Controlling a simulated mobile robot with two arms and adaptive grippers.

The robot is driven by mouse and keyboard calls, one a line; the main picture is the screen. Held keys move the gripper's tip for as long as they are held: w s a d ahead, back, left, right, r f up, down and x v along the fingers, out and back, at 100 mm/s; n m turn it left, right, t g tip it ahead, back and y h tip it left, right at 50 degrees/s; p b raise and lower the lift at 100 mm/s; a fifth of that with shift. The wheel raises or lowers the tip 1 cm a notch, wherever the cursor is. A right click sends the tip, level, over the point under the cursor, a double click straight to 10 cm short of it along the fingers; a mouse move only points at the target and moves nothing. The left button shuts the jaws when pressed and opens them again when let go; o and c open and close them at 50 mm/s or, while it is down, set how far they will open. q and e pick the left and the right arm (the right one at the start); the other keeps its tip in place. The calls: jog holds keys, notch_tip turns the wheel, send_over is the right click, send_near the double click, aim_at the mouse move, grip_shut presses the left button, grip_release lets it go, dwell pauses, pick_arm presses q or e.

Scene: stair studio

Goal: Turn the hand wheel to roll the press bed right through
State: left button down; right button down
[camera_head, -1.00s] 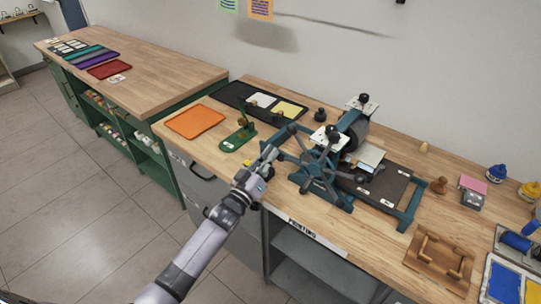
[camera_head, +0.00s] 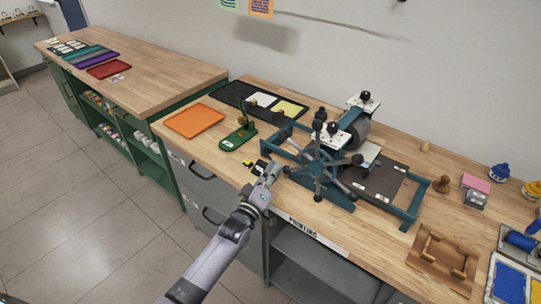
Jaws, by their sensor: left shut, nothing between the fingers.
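The etching press stands on the wooden bench, with a blue-green frame and a grey roller (camera_head: 357,122). Its hand wheel (camera_head: 318,166) has several dark spokes with round knobs and faces the front of the bench. The dark press bed (camera_head: 385,180) lies in the frame and reaches out mostly to the right of the roller. A pale sheet or plate (camera_head: 365,155) lies on the bed by the roller, partly hidden by the press. My left gripper (camera_head: 270,170) is shut and empty, just left of the wheel, apart from its spokes. My right gripper is not in view.
An orange tray (camera_head: 194,121), a green tool stand (camera_head: 239,136) and a black tray (camera_head: 234,94) stand left of the press. A wooden rack (camera_head: 442,258) and a wooden knob (camera_head: 441,184) stand to the right. Drawers lie below the front edge.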

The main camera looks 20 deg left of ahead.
aim_at(298, 208)
pick_arm(q)
jog(key=d+f+n, duration=0.2)
jog(key=s+d+f+n+g, duration=0.1)
jog(key=d+f+n, duration=0.1)
jog(key=n, duration=0.1)
jog(key=s+d+f+n+y, duration=0.1)
jog(key=d+f+n, duration=0.1)
jog(key=n, duration=0.1)
jog(key=shift+s+d+g+b, duration=0.15)
jog(key=shift+g+b, duration=0.15)
jog(key=shift+s+d+f+n+g, duration=0.2)
jog(key=shift+s+d+n, duration=0.05)
jog(key=shift+d+n, duration=0.45)
jog(key=shift+s+d+f+n+g, duration=0.15)
jog(key=shift+s+d+n+g, duration=0.05)
jog(key=shift+d+n, duration=0.45)
jog(key=shift+a, duration=0.1)
